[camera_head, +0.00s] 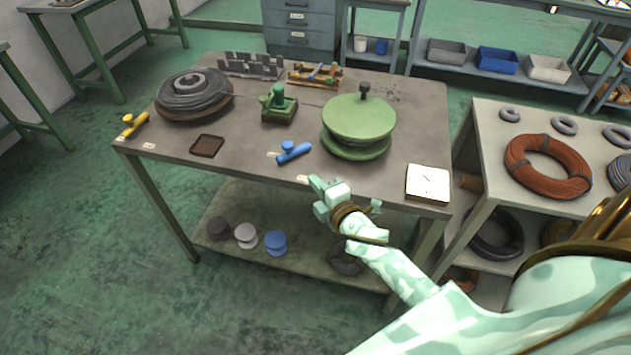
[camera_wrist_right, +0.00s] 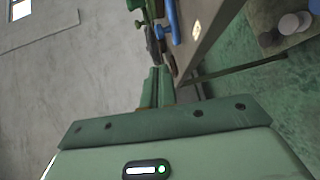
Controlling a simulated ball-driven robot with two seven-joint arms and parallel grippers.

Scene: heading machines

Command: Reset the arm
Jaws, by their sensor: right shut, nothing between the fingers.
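My right gripper (camera_head: 318,190) is in front of the near edge of the workbench (camera_head: 262,150), right of the middle. Its fingers are shut and empty; the right wrist view shows them together (camera_wrist_right: 158,88). It touches no object that I can make out. My left gripper is not in view.
A side table (camera_head: 488,125) with an orange coil (camera_head: 547,166) stands right. Floor at left is clear.

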